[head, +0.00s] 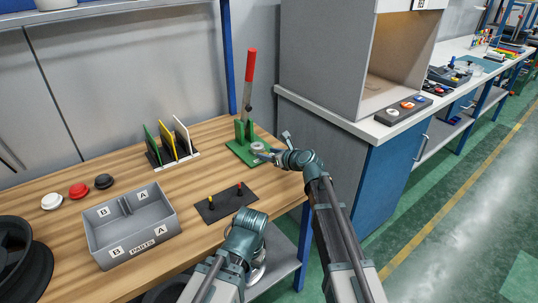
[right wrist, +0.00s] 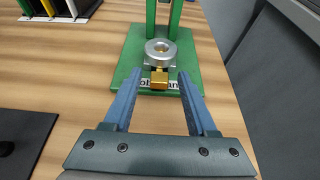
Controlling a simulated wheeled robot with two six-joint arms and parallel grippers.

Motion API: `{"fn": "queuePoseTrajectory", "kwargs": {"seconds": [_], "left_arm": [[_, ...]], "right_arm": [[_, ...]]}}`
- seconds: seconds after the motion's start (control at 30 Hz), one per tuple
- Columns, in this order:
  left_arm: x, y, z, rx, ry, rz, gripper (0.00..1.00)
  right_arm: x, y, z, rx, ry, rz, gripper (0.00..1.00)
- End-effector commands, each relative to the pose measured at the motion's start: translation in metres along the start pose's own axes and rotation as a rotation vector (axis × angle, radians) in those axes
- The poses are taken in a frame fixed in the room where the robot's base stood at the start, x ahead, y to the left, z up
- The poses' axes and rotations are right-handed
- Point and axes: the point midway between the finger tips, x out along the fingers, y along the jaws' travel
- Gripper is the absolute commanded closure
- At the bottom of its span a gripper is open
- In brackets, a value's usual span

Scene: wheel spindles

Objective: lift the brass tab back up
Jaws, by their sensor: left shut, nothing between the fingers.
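The brass tab (right wrist: 160,78) is a small gold block at the front of a silver ring (right wrist: 160,52). The ring sits on the green base (right wrist: 206,68) of a lever stand (head: 246,130). The tab lies low over a printed label and partly hides it. My right gripper (right wrist: 159,74) is open; its blue-grey fingertips are on either side of the tab, with gaps visible. In the head view the right gripper (head: 268,157) is at the stand's front, and the tab is too small to make out. My left gripper (head: 258,272) is shut and empty, low near the table's front edge.
A grey parts bin (head: 130,228), a black plate with two small pegs (head: 226,204) and a rack of coloured panels (head: 172,146) share the wooden table. The stand's red-handled lever (head: 250,66) rises tall behind the ring. A grey cabinet (head: 322,125) stands to the right.

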Motion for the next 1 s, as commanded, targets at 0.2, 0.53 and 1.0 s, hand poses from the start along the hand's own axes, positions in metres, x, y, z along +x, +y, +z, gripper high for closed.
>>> {"fn": "queuePoseTrajectory", "kwargs": {"seconds": [0.2,0.53,1.0], "left_arm": [[0.0,0.0,0.0,0.0,0.0,0.0,1.0],[-0.016,-0.002,0.001,0.0,0.0,0.0,1.0],[-0.049,-0.005,0.003,0.0,0.0,0.0,1.0]], "right_arm": [[0.0,0.0,-0.001,-0.001,0.002,0.001,0.4],[-0.037,0.002,0.002,0.0,0.001,-0.001,0.4],[-0.125,0.001,0.001,0.001,0.001,0.0,0.4]]}}
